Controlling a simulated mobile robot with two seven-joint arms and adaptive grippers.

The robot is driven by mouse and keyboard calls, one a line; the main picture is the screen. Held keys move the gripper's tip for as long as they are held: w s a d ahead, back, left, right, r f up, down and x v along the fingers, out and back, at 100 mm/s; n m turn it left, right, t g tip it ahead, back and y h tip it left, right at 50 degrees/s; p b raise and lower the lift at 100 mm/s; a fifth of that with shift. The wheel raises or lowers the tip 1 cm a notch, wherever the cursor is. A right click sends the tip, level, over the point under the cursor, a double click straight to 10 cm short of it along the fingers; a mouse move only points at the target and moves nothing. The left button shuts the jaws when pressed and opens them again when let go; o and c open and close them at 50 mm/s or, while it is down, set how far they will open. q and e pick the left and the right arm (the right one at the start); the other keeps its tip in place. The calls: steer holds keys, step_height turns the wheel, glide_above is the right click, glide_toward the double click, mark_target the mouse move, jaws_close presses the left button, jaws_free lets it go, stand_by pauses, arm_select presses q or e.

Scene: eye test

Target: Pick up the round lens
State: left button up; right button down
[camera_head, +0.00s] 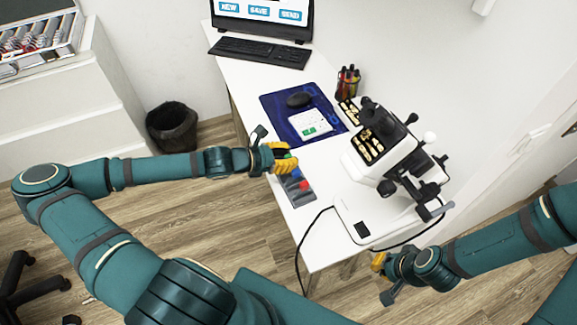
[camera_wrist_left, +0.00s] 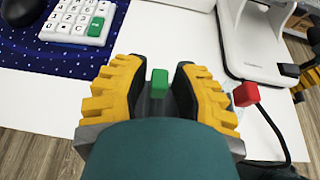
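I cannot make out a round lens for certain in either view. A small green block (camera_head: 289,156) is by my left gripper (camera_head: 288,158). In the left wrist view, the green block (camera_wrist_left: 159,83) shows between the yellow fingers of the left gripper (camera_wrist_left: 163,75), with white table visible beside it. These fingers are apart, not closed on it. A red piece (camera_head: 305,185) and a blue piece lie on a narrow grey tray (camera_head: 298,197) just below the gripper; the red piece (camera_wrist_left: 246,94) is right of the fingers in the wrist view. My right gripper (camera_head: 378,262) is low at right, away from these pieces; its opening is unclear.
A white and black optical instrument (camera_head: 408,160) stands right of the tray. A blue mat (camera_head: 275,112) bears a mouse and calculator (camera_head: 311,122). A pen cup (camera_head: 347,82), keyboard (camera_head: 262,51) and monitor are behind. A cable hangs over the front edge.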

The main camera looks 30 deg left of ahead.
arm_select(q)
steer(key=shift+w+d, duration=0.15)
steer(key=shift+d, duration=0.05)
jaws_close()
